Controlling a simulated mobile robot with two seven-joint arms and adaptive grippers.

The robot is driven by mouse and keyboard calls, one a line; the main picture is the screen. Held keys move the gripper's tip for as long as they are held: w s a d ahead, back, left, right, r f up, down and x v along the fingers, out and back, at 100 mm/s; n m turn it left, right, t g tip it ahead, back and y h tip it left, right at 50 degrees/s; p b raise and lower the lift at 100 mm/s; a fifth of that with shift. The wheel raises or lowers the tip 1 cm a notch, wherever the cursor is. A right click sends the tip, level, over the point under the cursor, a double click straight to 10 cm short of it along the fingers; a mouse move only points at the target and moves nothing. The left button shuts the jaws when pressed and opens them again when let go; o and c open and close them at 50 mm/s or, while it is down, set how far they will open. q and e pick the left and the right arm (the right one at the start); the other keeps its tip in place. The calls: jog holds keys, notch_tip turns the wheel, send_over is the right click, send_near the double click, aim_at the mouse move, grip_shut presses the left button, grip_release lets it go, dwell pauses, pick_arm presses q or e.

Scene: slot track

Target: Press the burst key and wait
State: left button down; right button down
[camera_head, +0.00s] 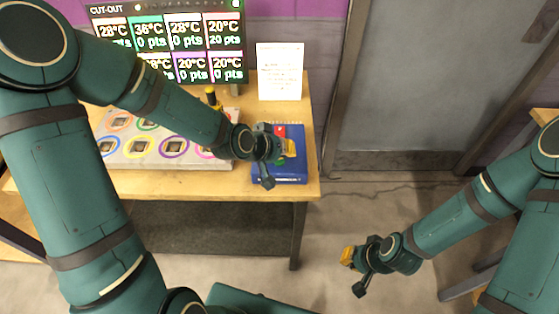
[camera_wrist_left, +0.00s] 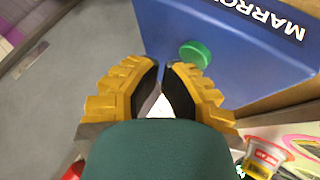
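A blue box (camera_head: 290,172) stands at the right end of the wooden table, with a red button (camera_head: 281,131) on it, partly behind my left gripper (camera_head: 288,148). In the left wrist view the blue box (camera_wrist_left: 220,30) has a dark label reading "MARRO..." and a round green button (camera_wrist_left: 195,53). No key is legibly marked as the burst key. My left gripper (camera_wrist_left: 163,70) is over the box, its yellow fingers nearly together with nothing held between them. Whether it touches the box I cannot tell. My right gripper (camera_head: 347,256) hangs over the floor, right of the table; its finger gap is unclear.
A pale panel (camera_head: 170,158) with coloured rings lies left of the box. Behind it a screen (camera_head: 168,42) headed "CUT-OUT" shows temperatures and points. A white notice (camera_head: 279,72) stands at the back right of the table (camera_head: 305,115).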

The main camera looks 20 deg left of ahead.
aim_at(284, 160)
pick_arm(q)
jog(key=shift+f+b, duration=0.4)
jog(key=shift+f, duration=0.1)
dwell(0.8)
jog(key=shift+r, duration=0.1)
jog(key=shift+r+p, duration=0.6)
jog(key=shift+r, duration=0.15)
jog(key=shift+r+p, duration=1.95)
jog(key=shift+r, duration=0.65)
jog(key=shift+f, duration=0.1)
